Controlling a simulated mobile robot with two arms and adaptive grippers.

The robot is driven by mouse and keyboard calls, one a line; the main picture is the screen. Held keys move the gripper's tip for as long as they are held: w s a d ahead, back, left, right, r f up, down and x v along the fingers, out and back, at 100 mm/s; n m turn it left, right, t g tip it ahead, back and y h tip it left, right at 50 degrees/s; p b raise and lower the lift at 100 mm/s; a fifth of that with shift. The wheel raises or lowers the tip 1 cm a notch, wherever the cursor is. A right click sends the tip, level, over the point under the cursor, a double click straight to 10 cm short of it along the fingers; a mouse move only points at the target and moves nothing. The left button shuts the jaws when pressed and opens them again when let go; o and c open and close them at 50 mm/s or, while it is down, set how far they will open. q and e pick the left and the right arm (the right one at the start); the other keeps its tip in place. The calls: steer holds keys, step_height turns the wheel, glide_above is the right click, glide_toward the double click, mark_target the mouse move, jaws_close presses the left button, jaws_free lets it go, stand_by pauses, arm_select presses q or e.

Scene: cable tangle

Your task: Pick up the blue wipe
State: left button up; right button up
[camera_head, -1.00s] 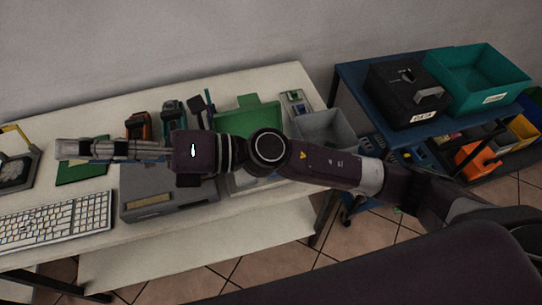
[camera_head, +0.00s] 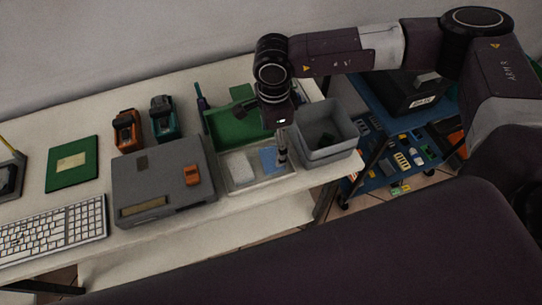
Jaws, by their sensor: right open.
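The blue wipe (camera_head: 267,160) lies flat in the right part of a shallow pale tray (camera_head: 262,184) near the front edge of the table. A white wipe (camera_head: 240,167) lies beside it in the left part of the same tray. My right gripper (camera_head: 282,158) points down at the right side of the blue wipe and hides part of it. It is open and seen from above, and whether its fingertips touch the wipe cannot be told. My left gripper is not in view.
A grey bin (camera_head: 330,153) stands close to the right of the gripper. A green box (camera_head: 232,128) is behind the tray. A grey case (camera_head: 163,187) with an orange item on it is to the left. A keyboard (camera_head: 52,222) lies farther left.

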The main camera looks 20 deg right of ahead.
mark_target(272, 157)
steer(key=f, duration=0.1)
steer(key=f+p, duration=0.1)
steer(key=f, duration=0.1)
steer(key=f+p, duration=0.1)
steer(key=f, duration=0.1)
steer(key=shift+s+a+f, duration=0.15)
steer(key=shift+s+a, duration=0.1)
steer(key=shift+a, duration=0.05)
steer(key=shift+f, duration=0.35)
steer(key=shift+c, duration=0.4)
steer(key=c, duration=1)
